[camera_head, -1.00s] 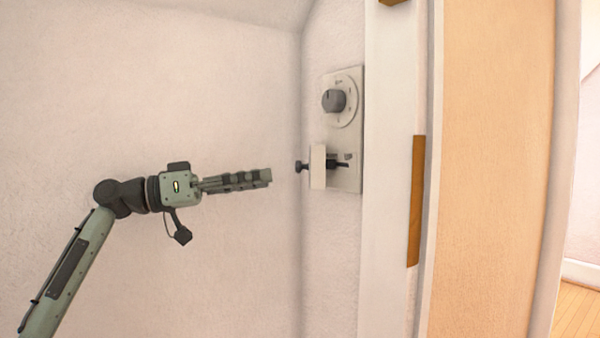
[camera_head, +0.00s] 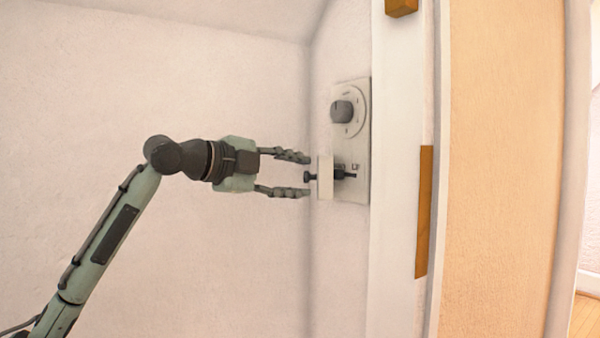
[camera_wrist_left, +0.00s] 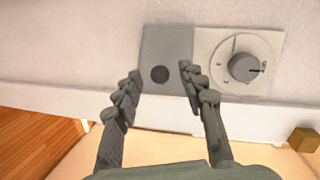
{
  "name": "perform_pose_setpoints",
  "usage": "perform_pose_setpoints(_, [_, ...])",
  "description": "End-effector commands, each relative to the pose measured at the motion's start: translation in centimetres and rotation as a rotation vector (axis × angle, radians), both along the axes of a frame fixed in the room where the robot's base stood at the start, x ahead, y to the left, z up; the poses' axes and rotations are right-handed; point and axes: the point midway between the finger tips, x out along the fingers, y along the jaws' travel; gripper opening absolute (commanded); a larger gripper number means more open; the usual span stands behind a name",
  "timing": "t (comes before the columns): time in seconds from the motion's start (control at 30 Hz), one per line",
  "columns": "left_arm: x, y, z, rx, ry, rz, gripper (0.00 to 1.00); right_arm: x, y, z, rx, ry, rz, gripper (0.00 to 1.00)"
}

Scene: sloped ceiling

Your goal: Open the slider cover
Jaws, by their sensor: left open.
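The slider cover (camera_head: 326,177) is a small pale plate standing out from a wall panel (camera_head: 362,190). It has a dark knob (camera_head: 308,177) on its front, and a dark slider part (camera_head: 345,174) shows behind it. In the left wrist view the cover (camera_wrist_left: 167,45) is a grey square with the round dark knob (camera_wrist_left: 160,74). My left gripper (camera_head: 308,174) is open, its fingers one above the other in the head view, with the tips close to the knob's level. In the wrist view the fingers lie either side of the knob, apart from it. My right gripper is not in view.
A round dial (camera_head: 342,111) sits on the same panel just above the cover. A white door frame (camera_head: 398,150) with a wooden piece (camera_head: 424,210) stands to the right. The wall to the left is bare.

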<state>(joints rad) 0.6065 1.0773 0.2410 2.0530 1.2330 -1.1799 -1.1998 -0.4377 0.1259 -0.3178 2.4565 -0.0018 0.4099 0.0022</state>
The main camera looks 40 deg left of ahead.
Motion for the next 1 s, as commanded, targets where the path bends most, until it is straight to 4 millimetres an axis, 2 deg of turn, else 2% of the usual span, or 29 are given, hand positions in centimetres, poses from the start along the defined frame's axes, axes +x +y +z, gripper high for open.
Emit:
perform_pose_setpoints(0.13, [0.71,-0.22,-0.12,0.0,0.0,0.0,0.41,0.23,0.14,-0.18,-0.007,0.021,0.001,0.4])
perform_pose_setpoints(0.37, [0.76,-0.25,-0.19,0.0,0.001,0.0,0.41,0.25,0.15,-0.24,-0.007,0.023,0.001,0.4])
perform_pose_setpoints(0.7, [0.75,-0.25,-0.19,-0.001,0.001,-0.001,0.0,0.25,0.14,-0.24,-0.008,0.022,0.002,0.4])
perform_pose_setpoints(1.0, [0.74,-0.24,-0.2,-0.001,0.001,-0.001,0.0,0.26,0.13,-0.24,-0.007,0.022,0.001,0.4])
